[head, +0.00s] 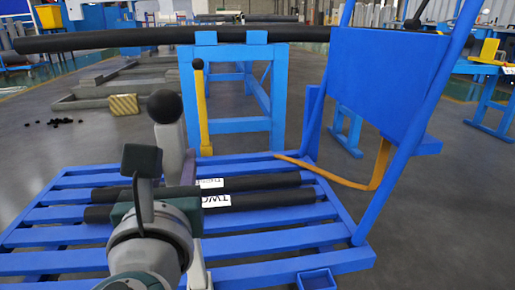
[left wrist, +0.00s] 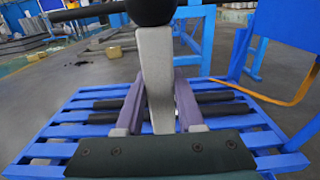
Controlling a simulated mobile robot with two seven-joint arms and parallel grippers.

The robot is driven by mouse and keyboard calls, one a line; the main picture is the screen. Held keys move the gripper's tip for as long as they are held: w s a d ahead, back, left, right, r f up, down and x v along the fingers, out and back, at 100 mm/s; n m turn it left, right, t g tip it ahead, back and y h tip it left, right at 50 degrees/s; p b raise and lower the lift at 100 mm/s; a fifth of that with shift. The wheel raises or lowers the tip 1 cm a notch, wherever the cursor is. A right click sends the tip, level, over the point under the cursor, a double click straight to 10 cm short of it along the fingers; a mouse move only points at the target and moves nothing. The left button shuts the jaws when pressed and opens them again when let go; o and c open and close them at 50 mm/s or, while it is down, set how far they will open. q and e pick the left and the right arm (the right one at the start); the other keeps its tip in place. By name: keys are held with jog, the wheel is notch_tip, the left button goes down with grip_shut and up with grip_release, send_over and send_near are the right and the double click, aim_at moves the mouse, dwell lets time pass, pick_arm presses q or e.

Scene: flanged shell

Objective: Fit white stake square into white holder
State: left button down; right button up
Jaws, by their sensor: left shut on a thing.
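The white stake (head: 168,148) is a pale grey-white flat bar with a black ball on top. My left gripper (left wrist: 158,88) is shut on it, with purple fingers on both sides in the left wrist view, where the stake (left wrist: 157,65) stands roughly upright. It is held over the blue slatted deck; a pale lower part (head: 198,268) shows below my wrist in the head view. I cannot pick out a white holder in either view. A square blue socket (head: 318,280) is at the deck's near right corner. My right gripper is not in view.
Two black rods (head: 268,201) with white labels lie on the deck (head: 290,240). A blue panel frame (head: 385,85) rises at the right, with an orange strap (head: 340,181). Behind, a yellow stake (head: 203,110) stands by a blue trestle (head: 235,72) bearing a long black bar.

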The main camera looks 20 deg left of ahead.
pick_arm(q)
jog(key=shift+f+b, duration=1.45)
jog(key=shift+f, duration=0.3)
jog(key=c, duration=0.5)
grip_release()
jog(key=shift+o, duration=0.3)
jog(key=shift+f, duration=0.1)
jog(key=p+v, duration=0.3)
jog(key=v, duration=0.7)
jog(key=shift+a, duration=0.1)
